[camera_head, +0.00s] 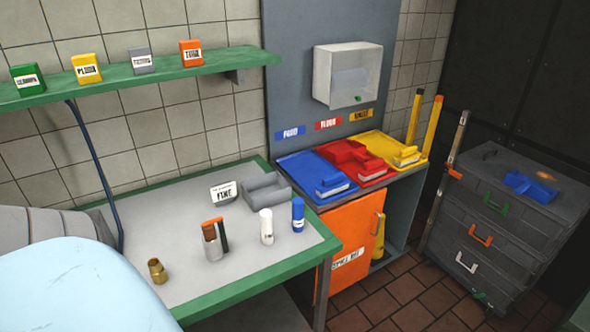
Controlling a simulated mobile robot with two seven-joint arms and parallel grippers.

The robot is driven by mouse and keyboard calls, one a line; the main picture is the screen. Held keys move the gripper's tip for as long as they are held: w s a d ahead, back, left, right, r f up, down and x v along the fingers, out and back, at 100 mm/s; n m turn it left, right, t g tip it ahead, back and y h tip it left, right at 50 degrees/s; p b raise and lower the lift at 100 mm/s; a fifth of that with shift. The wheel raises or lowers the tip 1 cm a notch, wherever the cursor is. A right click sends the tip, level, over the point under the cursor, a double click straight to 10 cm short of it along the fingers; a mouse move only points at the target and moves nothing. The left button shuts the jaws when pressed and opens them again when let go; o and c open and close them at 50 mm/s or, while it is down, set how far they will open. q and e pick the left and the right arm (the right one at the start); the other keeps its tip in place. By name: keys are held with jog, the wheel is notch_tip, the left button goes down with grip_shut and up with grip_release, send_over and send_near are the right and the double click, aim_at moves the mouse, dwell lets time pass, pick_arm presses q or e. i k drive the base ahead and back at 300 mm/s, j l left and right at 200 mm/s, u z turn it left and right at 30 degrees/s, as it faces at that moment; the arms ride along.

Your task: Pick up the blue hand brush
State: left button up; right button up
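A blue brush-like piece with a pale lower edge (332,184) lies at the front of a flat blue tray (300,168) on the counter right of the workbench. I take it to be the blue hand brush. Another blue item (530,187), its exact kind unclear, lies on top of the dark drawer cabinet at the right. Neither of my grippers shows in the head view, and nothing is seen touching either blue item.
Red (352,158) and yellow (388,147) trays sit beside the blue one. The green-edged workbench (185,285) holds a brass fitting, a cup with tools, a white and a blue cylinder, and grey bins. The dark cabinet (500,235) stands right, with tiled floor between.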

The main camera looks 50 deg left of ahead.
aim_at(334, 183)
jog(key=u, duration=1.2)
